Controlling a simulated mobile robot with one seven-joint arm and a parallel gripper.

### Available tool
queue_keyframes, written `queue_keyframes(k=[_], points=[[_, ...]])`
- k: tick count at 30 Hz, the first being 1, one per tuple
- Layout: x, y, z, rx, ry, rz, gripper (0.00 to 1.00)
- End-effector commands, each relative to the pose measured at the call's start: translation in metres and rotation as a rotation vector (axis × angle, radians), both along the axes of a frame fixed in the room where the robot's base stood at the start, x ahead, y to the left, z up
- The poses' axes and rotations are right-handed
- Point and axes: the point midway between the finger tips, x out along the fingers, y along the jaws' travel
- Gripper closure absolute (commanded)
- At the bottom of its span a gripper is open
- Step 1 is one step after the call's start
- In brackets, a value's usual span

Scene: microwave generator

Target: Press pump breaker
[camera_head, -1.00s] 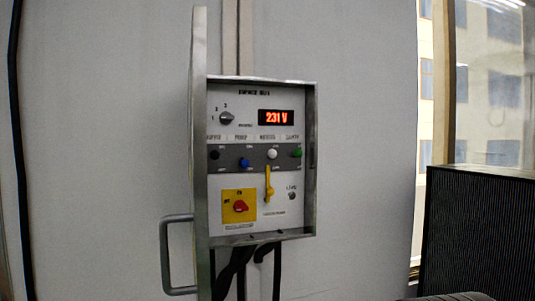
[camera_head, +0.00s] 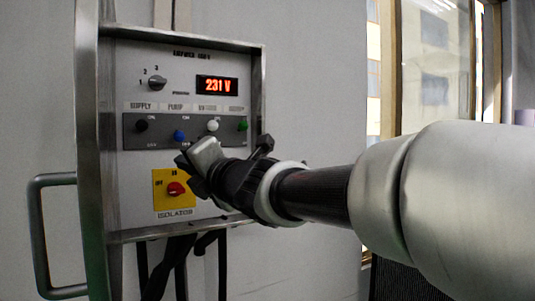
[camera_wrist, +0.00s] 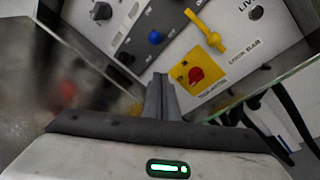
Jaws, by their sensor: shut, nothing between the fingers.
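The pump breaker is a blue knob (camera_head: 179,135) under the "PUMP" label on the panel's dark grey strip. It sits lower in the strip than the black, white and green knobs beside it. In the wrist view the blue knob (camera_wrist: 155,37) shows just beyond my fingertips. My gripper (camera_head: 183,161) is shut and empty, close below the blue knob in the head view. In the wrist view my closed fingers (camera_wrist: 160,82) point toward the panel, with a visible gap between tips and knob. My gripper hides the yellow lever in the head view.
A red rotary isolator (camera_head: 175,189) on a yellow plate lies just below my gripper. A selector dial (camera_head: 157,83) and a display reading 231 V (camera_head: 217,85) sit above. The box's metal frame (camera_head: 92,150) and a door handle (camera_head: 40,235) stand at left. Black cables hang below.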

Motion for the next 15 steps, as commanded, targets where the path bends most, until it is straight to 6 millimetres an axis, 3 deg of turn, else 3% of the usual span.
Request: queue_keyframes(k=[4, 15], points=[[-0.006, 0.02, 0.003, -0.042, -0.074, 0.061, 1.0], [-0.005, 0.022, 0.004, -0.042, -0.075, 0.063, 1.0]])
